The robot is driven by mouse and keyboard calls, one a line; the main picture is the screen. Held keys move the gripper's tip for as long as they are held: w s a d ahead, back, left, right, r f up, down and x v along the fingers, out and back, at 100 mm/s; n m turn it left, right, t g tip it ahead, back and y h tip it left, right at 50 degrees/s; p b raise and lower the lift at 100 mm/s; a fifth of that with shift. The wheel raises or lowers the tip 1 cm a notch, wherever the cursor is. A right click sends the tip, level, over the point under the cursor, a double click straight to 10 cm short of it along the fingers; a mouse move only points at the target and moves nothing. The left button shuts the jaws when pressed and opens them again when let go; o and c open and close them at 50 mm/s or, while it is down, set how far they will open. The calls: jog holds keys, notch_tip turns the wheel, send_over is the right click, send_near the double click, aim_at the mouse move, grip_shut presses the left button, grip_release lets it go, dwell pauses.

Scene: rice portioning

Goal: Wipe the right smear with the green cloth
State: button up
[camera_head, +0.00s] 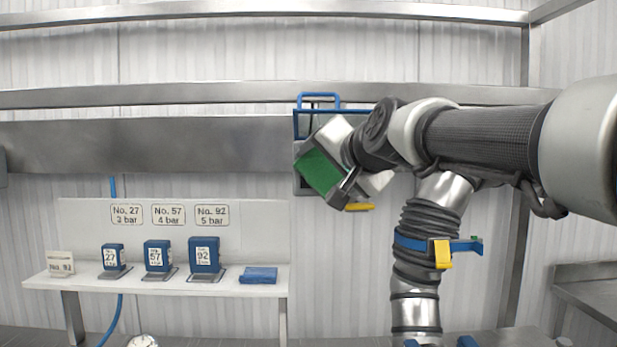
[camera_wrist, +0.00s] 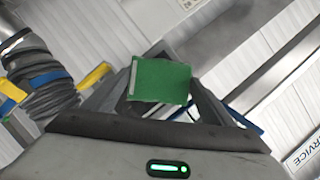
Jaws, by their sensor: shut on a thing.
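The green cloth (camera_head: 318,172) is a flat, stiff-looking green piece. In the head view it is held up in the air in front of the wall, right of the shelf. My gripper (camera_head: 338,188) is shut on it. In the wrist view the green cloth (camera_wrist: 162,82) sits between the fingers of my gripper (camera_wrist: 160,100) and hides part of them. I cannot make out any smear in either view.
A white shelf (camera_head: 150,286) at the left bears several blue numbered blocks and a folded blue cloth (camera_head: 258,275). A ribbed duct with a blue band and yellow handle (camera_head: 442,254) stands below my arm. A metal counter (camera_head: 590,290) is at the right.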

jog(key=shift+d+b, duration=1.8)
jog(key=shift+d, duration=1.8)
jog(key=shift+a+r+p, duration=0.2)
jog(key=shift+a+p, duration=0.15)
jog(key=shift+a, duration=0.95)
jog(key=shift+a+r+p, duration=0.15)
jog(key=shift+a+p, duration=0.2)
jog(key=shift+a, duration=0.9)
jog(key=shift+s+a+p, duration=0.15)
jog(key=shift+a+p, duration=0.5)
jog(key=shift+a, duration=1.1)
jog(key=shift+f, duration=0.1)
jog(key=shift+s+f+b, duration=0.15)
jog(key=shift+s+b, duration=0.15)
jog(key=shift+s, duration=2.7)
jog(key=shift+b, duration=0.3)
